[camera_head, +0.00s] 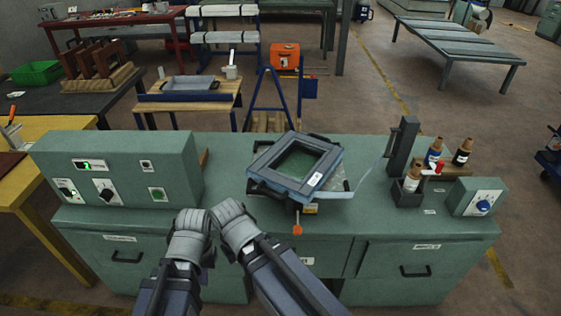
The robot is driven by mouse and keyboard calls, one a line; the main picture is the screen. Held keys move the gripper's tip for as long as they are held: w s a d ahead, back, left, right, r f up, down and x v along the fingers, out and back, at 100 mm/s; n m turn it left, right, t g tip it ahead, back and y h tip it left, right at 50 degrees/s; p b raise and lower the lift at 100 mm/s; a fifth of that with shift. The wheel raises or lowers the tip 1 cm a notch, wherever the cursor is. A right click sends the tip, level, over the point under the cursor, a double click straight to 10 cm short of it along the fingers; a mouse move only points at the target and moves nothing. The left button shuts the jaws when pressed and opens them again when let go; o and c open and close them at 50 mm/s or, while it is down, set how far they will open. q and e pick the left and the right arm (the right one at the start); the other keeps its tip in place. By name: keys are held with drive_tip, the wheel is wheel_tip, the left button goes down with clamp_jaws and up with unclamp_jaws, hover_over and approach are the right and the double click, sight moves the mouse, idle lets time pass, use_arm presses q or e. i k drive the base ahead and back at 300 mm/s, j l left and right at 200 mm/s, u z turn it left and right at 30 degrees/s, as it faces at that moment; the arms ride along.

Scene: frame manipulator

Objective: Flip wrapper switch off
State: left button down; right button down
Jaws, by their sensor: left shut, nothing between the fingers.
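A green control box (120,170) stands on the left of the green workbench (340,232). Its front has a lit green display (88,165), a black knob (105,192), a small switch plate (66,190), a small upper plate (147,166) and a green button (157,194). A smaller box with a blue knob (483,206) stands at the bench's right end. I cannot read which control is the wrapper switch.
A dark frame device (296,164) sits in the middle of the bench, with an orange-tipped handle (297,229) at its front. Bottles (434,150) and a dark upright post (402,145) stand on the right. A yellow table (30,190) adjoins on the left.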

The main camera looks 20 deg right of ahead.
sight(68, 194)
drive_tip(key=i+j, duration=0.35)
drive_tip(key=i, duration=0.15)
drive_tip(key=i+j+u, duration=0.1)
drive_tip(key=i+j, duration=0.2)
drive_tip(key=i, duration=0.15)
